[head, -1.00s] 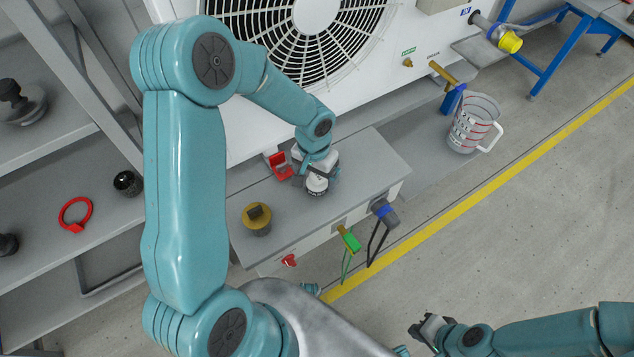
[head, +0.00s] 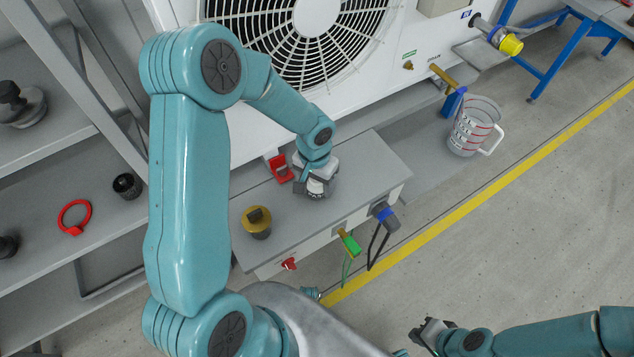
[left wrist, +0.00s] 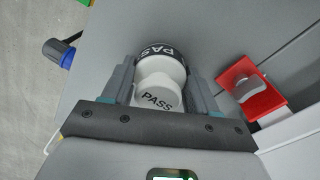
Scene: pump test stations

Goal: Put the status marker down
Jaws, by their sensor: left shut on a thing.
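The status marker is a white piece with a dark band lettered "PASS"; in the left wrist view the marker (left wrist: 160,85) sits between the two fingers of my left gripper (left wrist: 160,92). In the head view the marker (head: 316,187) shows below my left gripper (head: 316,178), at the grey bench top (head: 290,215). The gripper is shut on it. Whether its base touches the bench cannot be told. My right gripper (head: 430,331) is at the bottom right over the floor, away from the bench; its finger gap is too small to judge.
A red block (head: 279,169) with a grey part stands close left of the marker. The white fan unit (head: 260,110) rises behind. A measuring jug (head: 473,127) is to the right. The bench front middle is clear.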

